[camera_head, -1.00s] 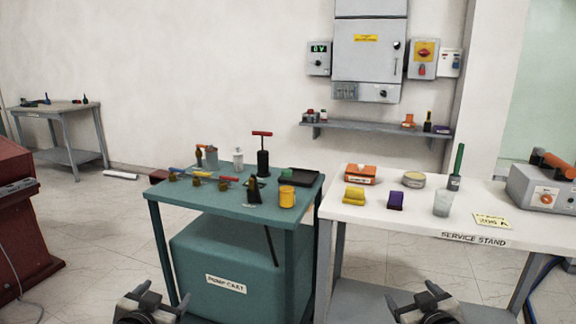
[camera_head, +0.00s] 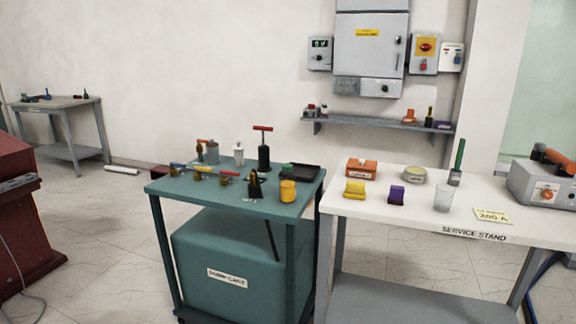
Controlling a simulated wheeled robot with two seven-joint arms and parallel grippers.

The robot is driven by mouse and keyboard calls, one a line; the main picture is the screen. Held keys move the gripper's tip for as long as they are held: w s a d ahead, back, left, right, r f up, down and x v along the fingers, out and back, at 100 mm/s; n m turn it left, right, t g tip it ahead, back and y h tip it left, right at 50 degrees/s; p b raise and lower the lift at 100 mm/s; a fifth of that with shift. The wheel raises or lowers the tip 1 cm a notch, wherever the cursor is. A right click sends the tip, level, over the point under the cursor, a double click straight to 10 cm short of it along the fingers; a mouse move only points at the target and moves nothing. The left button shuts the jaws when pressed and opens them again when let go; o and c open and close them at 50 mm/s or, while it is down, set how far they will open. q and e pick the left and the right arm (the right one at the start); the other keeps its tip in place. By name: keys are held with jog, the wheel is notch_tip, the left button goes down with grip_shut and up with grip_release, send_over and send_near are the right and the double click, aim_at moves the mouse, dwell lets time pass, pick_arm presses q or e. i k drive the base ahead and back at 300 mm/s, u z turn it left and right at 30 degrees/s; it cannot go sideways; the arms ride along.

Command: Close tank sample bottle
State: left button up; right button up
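Neither of my grippers is in view. A small pale bottle (camera_head: 239,155) stands upright toward the back of the green cart (camera_head: 288,205). I cannot tell whether it is the tank sample bottle or whether it is capped. A grey canister (camera_head: 212,155) stands to its left. A clear cup-like container (camera_head: 444,198) stands on the white service stand (camera_head: 390,214). No label naming a tank sample bottle can be read.
The cart also carries a red-handled pump (camera_head: 263,150), a yellow cup (camera_head: 288,191), a black tray (camera_head: 302,172) and several small valves. The stand bears an orange box (camera_head: 361,168), a yellow block (camera_head: 355,188), a purple block (camera_head: 396,195) and a grey device (camera_head: 545,184).

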aim_at(287, 181)
jog(key=u, duration=1.1)
jog(key=i, duration=1.5)
jog(key=z, duration=1.75)
